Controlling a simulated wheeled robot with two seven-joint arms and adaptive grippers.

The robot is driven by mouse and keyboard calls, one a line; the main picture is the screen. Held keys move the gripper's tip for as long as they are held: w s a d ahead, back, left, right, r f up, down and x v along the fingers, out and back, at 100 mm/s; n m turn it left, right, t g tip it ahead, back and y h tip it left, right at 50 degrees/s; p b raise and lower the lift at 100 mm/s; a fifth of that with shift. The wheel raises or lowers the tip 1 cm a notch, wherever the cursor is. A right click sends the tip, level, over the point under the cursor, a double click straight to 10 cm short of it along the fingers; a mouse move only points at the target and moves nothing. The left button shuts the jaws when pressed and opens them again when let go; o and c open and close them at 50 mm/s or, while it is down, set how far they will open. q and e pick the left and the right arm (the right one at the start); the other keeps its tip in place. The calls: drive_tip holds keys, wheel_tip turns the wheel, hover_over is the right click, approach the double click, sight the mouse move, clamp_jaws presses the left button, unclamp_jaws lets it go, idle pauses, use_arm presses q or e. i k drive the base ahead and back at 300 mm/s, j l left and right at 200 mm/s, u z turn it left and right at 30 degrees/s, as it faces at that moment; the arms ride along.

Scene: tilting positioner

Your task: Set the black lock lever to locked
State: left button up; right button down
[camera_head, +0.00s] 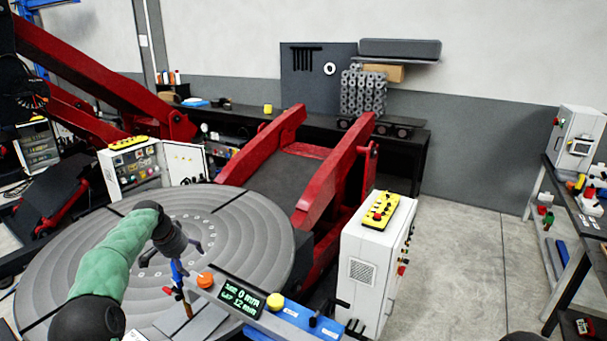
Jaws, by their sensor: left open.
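A control panel (295,312) with a blue section stands at the bottom centre. It carries an orange knob (205,280), a lit display (240,297) and a yellow button (275,301). A small black upright piece (313,319) on the blue part looks like the black lock lever; its setting is too small to read. My left gripper (172,254) is open and empty at the end of my green-sleeved arm. It is over the round grooved table, to the left of the panel and apart from the black piece. My right gripper does not show.
The large grey round table (250,225) fills the lower left. Red positioner arms (330,175) rise behind it. A white cabinet (370,260) with a yellow pendant (383,210) stands right of the panel. Small red and blue handles (178,272) sit near my left gripper.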

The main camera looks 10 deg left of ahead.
sight(312, 322)
drive_tip(key=k, duration=1)
